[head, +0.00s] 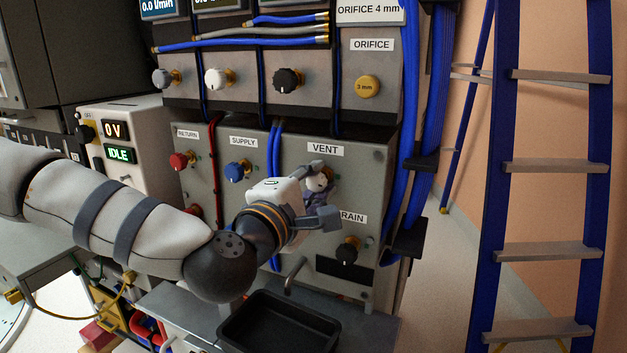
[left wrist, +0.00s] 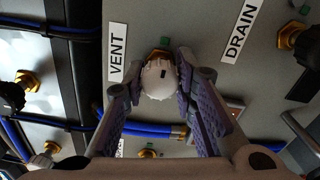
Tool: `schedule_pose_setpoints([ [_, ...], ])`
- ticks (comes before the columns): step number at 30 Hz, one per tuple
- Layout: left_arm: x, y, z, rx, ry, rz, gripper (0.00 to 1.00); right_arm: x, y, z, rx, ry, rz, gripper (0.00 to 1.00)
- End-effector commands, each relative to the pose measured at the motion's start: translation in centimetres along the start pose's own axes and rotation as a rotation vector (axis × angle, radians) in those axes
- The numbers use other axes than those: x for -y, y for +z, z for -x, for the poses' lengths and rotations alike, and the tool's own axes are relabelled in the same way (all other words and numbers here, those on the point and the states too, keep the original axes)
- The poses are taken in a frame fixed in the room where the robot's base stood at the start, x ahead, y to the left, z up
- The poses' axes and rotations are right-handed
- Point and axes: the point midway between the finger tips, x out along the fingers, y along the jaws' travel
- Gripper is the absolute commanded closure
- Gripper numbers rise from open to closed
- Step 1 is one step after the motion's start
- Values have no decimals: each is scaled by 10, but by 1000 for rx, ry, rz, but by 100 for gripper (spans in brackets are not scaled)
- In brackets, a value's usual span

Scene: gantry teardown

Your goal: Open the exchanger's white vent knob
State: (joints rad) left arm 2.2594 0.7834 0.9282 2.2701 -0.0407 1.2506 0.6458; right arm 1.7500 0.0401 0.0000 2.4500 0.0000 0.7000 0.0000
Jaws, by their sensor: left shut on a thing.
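The white vent knob (head: 317,183) sits on a brass stem below the VENT label (head: 325,149) on the grey exchanger panel (head: 366,178). My left gripper (head: 322,191) reaches it from the left, its fingers around the knob. In the left wrist view the white knob (left wrist: 159,84) lies between the two purple-padded fingers of the left gripper (left wrist: 163,92), which is shut on it. A short dark mark shows on the knob's face. The fingers partly hide the knob in the head view. My right gripper is not in view.
A black drain knob (head: 347,252) sits below right of the vent, a blue supply knob (head: 236,170) and red return knob (head: 180,160) to the left. A black tray (head: 278,325) stands below. Blue hoses (head: 418,150) and a ladder (head: 545,165) are at right.

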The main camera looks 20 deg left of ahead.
Motion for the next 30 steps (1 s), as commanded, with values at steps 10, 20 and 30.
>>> schedule_pose_setpoints([
  [10, -3, 0, 0, 0, 8, 44, 100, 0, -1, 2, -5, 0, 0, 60],
  [20, -4, 0, 0, 1, 9, 44, 70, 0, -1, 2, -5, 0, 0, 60],
  [30, -2, 0, 0, 0, 4, 43, 54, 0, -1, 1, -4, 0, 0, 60],
])
